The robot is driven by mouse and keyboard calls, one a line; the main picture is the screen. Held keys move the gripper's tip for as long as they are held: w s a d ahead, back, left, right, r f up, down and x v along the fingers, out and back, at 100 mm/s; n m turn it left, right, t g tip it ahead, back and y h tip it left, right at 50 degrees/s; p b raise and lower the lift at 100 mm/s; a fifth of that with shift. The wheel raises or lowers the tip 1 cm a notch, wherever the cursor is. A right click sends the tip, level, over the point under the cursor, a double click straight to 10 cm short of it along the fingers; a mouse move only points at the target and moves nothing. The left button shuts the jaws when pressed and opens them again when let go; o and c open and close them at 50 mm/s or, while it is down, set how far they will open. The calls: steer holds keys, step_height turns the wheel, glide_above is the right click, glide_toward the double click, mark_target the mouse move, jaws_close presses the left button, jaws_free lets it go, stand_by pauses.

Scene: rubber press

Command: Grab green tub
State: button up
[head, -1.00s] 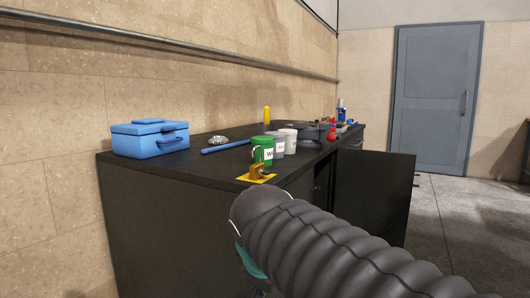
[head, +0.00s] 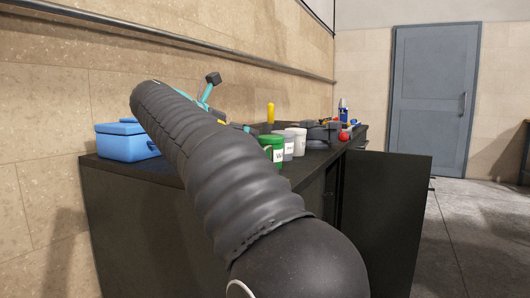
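The green tub (head: 272,143) stands upright on the near part of the dark bench top, with a white label on its side. My arm's ribbed sleeve passes in front of the bench and covers the area just left of the tub. My gripper (head: 207,93) shows only in part beyond the sleeve, as teal links and a dark tip. It is above the bench, to the upper left of the tub and apart from it in the picture. The rest of the gripper is hidden, so I cannot see whether it is open.
A blue toolbox (head: 122,142) is at the bench's left end. A yellow cylinder (head: 270,112) stands behind. An open cabinet door (head: 385,208) juts out at the right.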

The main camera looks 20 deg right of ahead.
mark_target(270, 144)
steer(key=b+x, duration=0.2)
steer(key=x, duration=1.1)
steer(key=shift+d, duration=0.35)
steer(key=c, duration=1.5)
